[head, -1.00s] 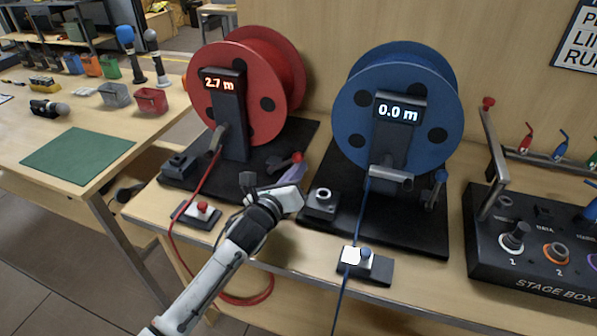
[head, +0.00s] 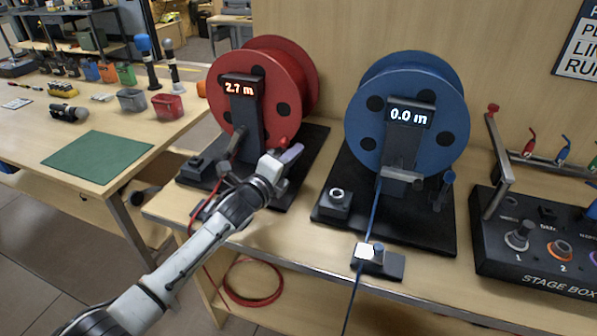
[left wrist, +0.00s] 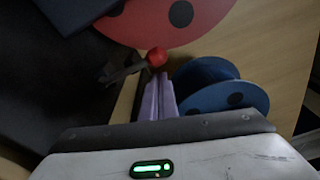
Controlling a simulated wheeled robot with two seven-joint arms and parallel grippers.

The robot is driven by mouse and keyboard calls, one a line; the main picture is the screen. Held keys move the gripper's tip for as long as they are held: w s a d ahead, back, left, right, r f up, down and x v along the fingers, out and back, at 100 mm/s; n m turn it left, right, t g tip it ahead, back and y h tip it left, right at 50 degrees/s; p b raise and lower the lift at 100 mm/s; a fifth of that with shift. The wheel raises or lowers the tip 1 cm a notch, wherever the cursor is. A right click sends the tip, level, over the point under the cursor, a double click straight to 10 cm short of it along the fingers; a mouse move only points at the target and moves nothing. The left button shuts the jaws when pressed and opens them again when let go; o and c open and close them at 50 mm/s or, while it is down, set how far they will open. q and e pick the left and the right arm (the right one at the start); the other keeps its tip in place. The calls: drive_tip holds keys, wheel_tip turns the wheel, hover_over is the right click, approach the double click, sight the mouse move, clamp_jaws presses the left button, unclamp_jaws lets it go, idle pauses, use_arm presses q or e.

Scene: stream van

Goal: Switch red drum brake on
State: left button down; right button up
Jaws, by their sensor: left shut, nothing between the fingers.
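The red drum (head: 290,75) stands on a black base, and its display reads 2.7 m. Its brake lever has a red knob (head: 281,141), which shows just behind my left gripper (head: 292,154). The gripper hides most of the lever. In the left wrist view the red knob (left wrist: 156,57) sits just past the tips of my shut purple fingers (left wrist: 158,98), with the dark lever arm running off to the left. The fingers hold nothing; I cannot tell if they touch the knob. My right gripper is in neither view.
A stage box (head: 530,245) is farther right. A red cable (head: 255,290) hangs coiled below the front table edge. A side table with a green mat (head: 97,157) is left.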

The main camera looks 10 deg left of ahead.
use_arm(q)
drive_tip(key=shift+w+a+r+n, duration=0.15)
drive_tip(key=shift+a+r+n, duration=0.05)
drive_tip(key=shift+a+n, duration=0.7)
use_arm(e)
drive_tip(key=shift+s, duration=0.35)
use_arm(q)
drive_tip(key=shift+a, duration=0.1)
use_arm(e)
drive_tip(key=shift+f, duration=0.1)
